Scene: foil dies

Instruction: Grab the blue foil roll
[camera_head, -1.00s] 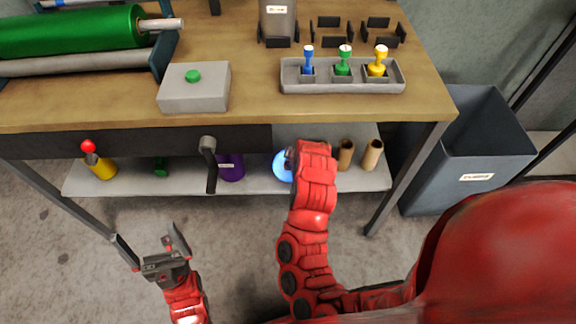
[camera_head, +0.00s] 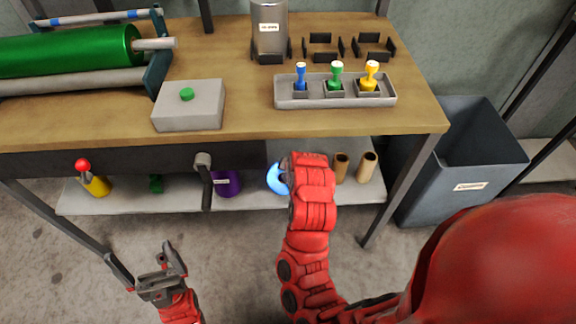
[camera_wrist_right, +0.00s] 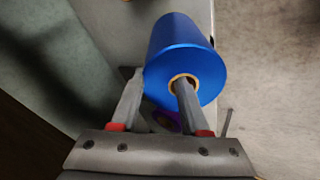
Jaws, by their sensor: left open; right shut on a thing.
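The blue foil roll (camera_wrist_right: 185,45) lies on the lower shelf and fills the middle of the right wrist view. In the head view only part of the blue roll (camera_head: 276,180) shows beside my right forearm. My right gripper (camera_wrist_right: 160,88) is shut on the roll's wall, with one finger in the core hole and the other along the outside. The head view hides the right fingertips behind the arm. My left gripper (camera_head: 146,263) is open and empty in front of the bench, above the floor.
The lower shelf (camera_head: 120,200) also holds a purple roll (camera_head: 228,184), brown cardboard tubes (camera_head: 367,166) and a yellow bottle with a red knob (camera_head: 94,181). The worktop edge (camera_head: 330,131) overhangs the shelf. A crank handle (camera_head: 205,180) hangs down. A grey bin (camera_head: 465,165) stands at the right.

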